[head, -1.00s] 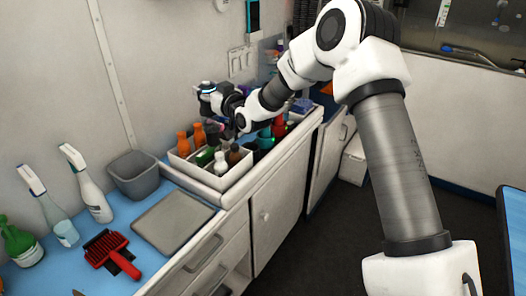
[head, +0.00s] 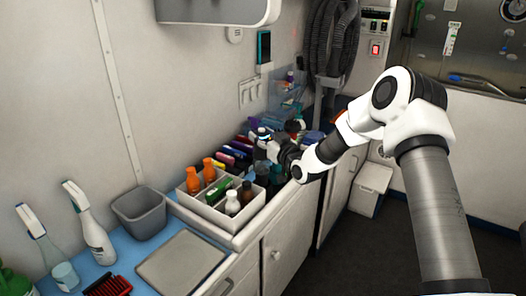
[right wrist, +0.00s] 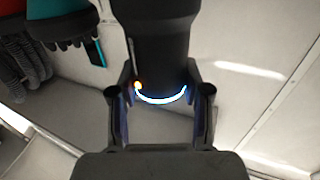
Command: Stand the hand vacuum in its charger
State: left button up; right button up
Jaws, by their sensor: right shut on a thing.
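My right gripper (head: 268,143) reaches over the counter behind the white organiser box. In the right wrist view, its two fingers (right wrist: 160,108) are closed around a dark, rounded body with a glowing blue-white ring, which looks like the hand vacuum (right wrist: 163,40). In the head view the ring shows as a small bright spot on the vacuum (head: 262,133). The gripper and arm hide much of it. I cannot clearly pick out the charger. My left gripper is not in view.
A white box (head: 226,222) of bottles stands on the counter's front part, with several coloured items behind it. A grey bin (head: 140,212), spray bottles (head: 92,225) and a grey mat (head: 180,262) are at left. A black hose (head: 335,40) hangs on the wall.

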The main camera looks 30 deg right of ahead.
jog(key=shift+s+f, duration=0.1)
jog(key=shift+f, duration=1.65)
jog(key=o, duration=1.1)
jog(key=shift+o, duration=0.2)
jog(key=shift+r, duration=0.25)
jog(key=s, duration=1.2)
jog(key=shift+f, duration=0.2)
